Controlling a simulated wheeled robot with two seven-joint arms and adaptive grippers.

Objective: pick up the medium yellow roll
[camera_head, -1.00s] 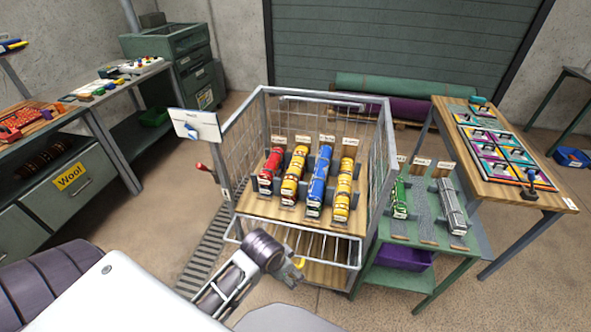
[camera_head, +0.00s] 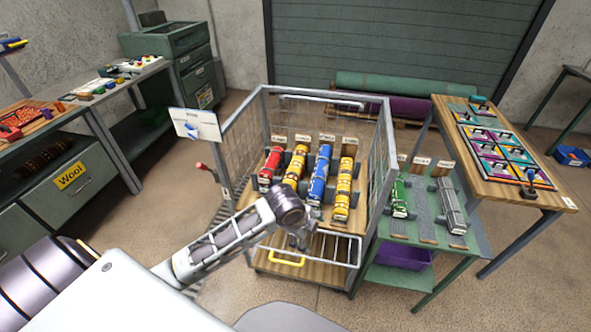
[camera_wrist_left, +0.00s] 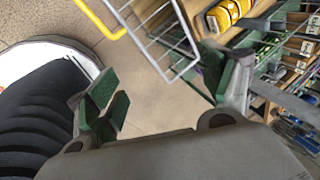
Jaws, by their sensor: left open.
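Two yellow rolls lie on the top shelf of the wire-sided cart in the head view. One yellow roll (camera_head: 295,168) is between the red and the blue roll. The other yellow roll (camera_head: 343,192) is at the right end. Their labels are too small to read, so I cannot tell which is the medium one. A yellow roll (camera_wrist_left: 228,14) also shows at the top of the left wrist view. My left gripper (camera_head: 304,242) is open, in front of the cart's front edge. Its green-padded fingers (camera_wrist_left: 165,88) are wide apart with nothing between them.
A red roll (camera_head: 271,167) and a blue roll (camera_head: 320,175) neighbour the yellow ones. A green table (camera_head: 425,243) stands close on the right.

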